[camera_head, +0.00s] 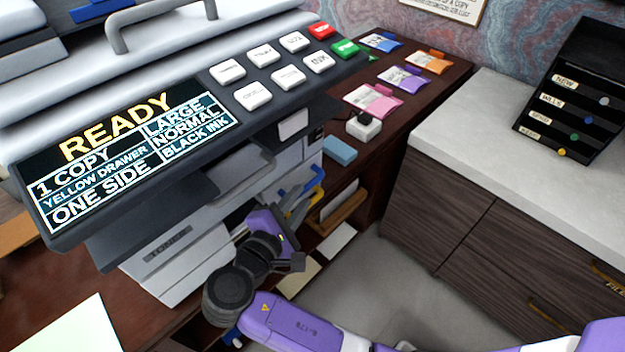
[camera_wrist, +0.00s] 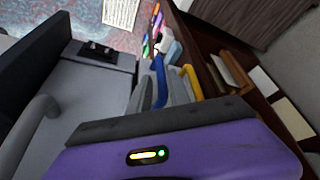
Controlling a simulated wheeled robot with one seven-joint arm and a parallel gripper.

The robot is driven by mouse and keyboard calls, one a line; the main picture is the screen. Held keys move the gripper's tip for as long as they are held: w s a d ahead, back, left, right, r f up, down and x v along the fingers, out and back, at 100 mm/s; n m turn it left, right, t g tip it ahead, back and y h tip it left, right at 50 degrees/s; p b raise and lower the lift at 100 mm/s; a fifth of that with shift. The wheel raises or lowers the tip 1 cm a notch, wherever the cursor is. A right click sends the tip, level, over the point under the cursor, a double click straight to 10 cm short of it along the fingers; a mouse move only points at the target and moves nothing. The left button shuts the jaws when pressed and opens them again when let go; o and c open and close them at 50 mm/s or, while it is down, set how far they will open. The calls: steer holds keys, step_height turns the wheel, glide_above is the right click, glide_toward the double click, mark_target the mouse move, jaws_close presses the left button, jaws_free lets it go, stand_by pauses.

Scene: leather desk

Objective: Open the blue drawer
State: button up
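The blue drawer's handle (camera_head: 316,174) is a blue bar on the right side of the grey copier, just above a yellow handle (camera_head: 319,196). Both handles also show in the wrist view, blue (camera_wrist: 159,78) and yellow (camera_wrist: 192,80). My gripper (camera_head: 297,198) is at the copier's side, close to these handles. In the wrist view my gripper (camera_wrist: 162,82) has its grey fingers apart, with the blue handle appearing between or just beyond them. I cannot tell if they touch it. The drawer front is mostly hidden.
The copier's control panel (camera_head: 140,150) reads READY and YELLOW DRAWER. Coloured packets (camera_head: 372,102) and a blue block (camera_head: 339,150) lie on the brown desk. A wooden tray (camera_head: 340,212) sits on a shelf below. Floor (camera_head: 365,270) is open to the right, before a cabinet (camera_head: 500,235).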

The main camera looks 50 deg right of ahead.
mark_target(307, 189)
steer(key=x, duration=0.6)
steer(key=shift+d, duration=0.35)
jaws_close()
steer(key=shift+f, duration=0.1)
stand_by(1.0)
